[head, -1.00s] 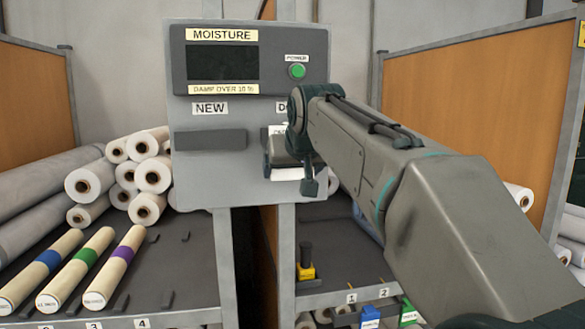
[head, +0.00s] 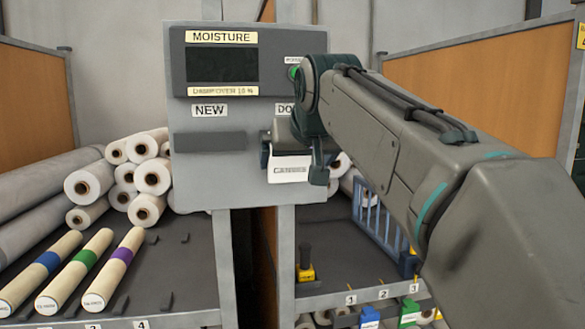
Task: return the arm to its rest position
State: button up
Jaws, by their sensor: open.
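My gripper (head: 291,158) is open in front of the right side of the grey moisture panel (head: 238,180), below a partly hidden label that starts "DO". A white card (head: 289,171) with dark print shows just below and between the fingers, against the panel. I cannot tell whether a finger touches it. My arm reaches in from the lower right and covers part of the panel's right edge. The dark display (head: 222,64) is blank. The green power button (head: 294,72) is partly hidden by my wrist. The slot under "NEW" (head: 210,141) looks empty.
On the left shelf lie tubes with blue, green and purple (head: 122,254) bands, with white rolls (head: 152,176) stacked behind. A yellow and black tool (head: 305,268) stands on the right shelf near a blue rack (head: 374,222). Orange partitions (head: 480,90) flank both sides.

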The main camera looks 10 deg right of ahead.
jog(key=v, duration=0.7)
jog(key=s+f+g+p, duration=0.2)
jog(key=s+f, duration=0.3)
jog(key=f, duration=0.6)
jog(key=s+f+g+p, duration=0.2)
jog(key=s+f, duration=0.4)
jog(key=f, duration=0.6)
jog(key=s+d+f+g+p, duration=0.1)
jog(key=s+f+g+p, duration=0.2)
jog(key=f, duration=0.8)
jog(key=s+g, duration=0.1)
jog(key=s, duration=0.1)
jog(key=shift+s+f, duration=0.15)
jog(key=shift+s, duration=0.1)
